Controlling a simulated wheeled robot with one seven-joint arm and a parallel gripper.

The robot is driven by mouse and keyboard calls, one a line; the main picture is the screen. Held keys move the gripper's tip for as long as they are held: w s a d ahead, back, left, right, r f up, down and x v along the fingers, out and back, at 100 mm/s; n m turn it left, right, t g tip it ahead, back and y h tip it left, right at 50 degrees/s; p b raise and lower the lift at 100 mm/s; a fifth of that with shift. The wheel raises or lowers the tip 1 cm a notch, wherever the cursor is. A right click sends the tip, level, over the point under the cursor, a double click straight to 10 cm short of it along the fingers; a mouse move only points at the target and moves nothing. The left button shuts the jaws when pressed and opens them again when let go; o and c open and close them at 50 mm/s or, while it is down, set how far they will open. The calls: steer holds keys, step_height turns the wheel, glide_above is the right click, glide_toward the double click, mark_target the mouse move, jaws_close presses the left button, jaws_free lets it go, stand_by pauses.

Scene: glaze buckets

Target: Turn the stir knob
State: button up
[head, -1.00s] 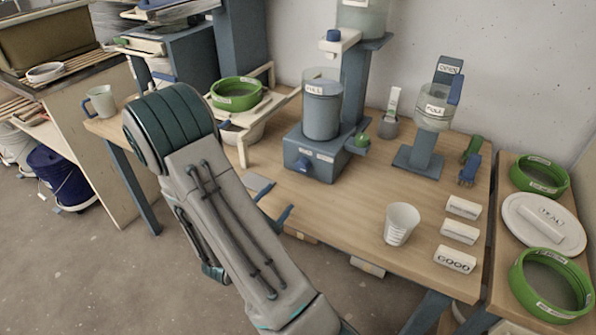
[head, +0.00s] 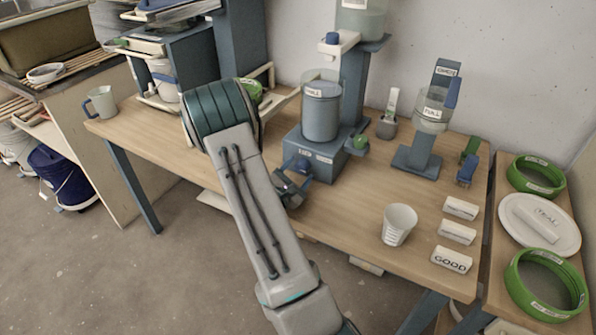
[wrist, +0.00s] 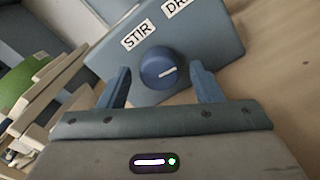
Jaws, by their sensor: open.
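The stir knob (wrist: 158,68) is a round dark blue dial with a white mark, on the front of a blue-grey machine base (wrist: 207,42). The label "STIR" (wrist: 138,36) is beside it. In the wrist view, my gripper (wrist: 162,82) is open, with its blue fingers on either side of the knob and gaps between. I cannot tell whether the fingertips reach the knob's depth. In the head view, my gripper (head: 297,180) is at the front left of the machine base (head: 335,155), and the knob is mostly hidden there.
A mug (head: 101,102) is at the left.

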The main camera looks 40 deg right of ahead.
steer(key=shift+d, duration=0.1)
steer(key=c, duration=1)
steer(key=shift+n, duration=0.3)
steer(key=n+p, duration=0.1)
steer(key=n, duration=0.2)
steer(key=shift+r+n, duration=0.1)
steer(key=shift+n, duration=0.2)
steer(key=n+p, duration=0.2)
steer(key=n, duration=0.2)
steer(key=shift+p, duration=0.35)
steer(key=shift+n, duration=0.4)
steer(key=o, duration=1)
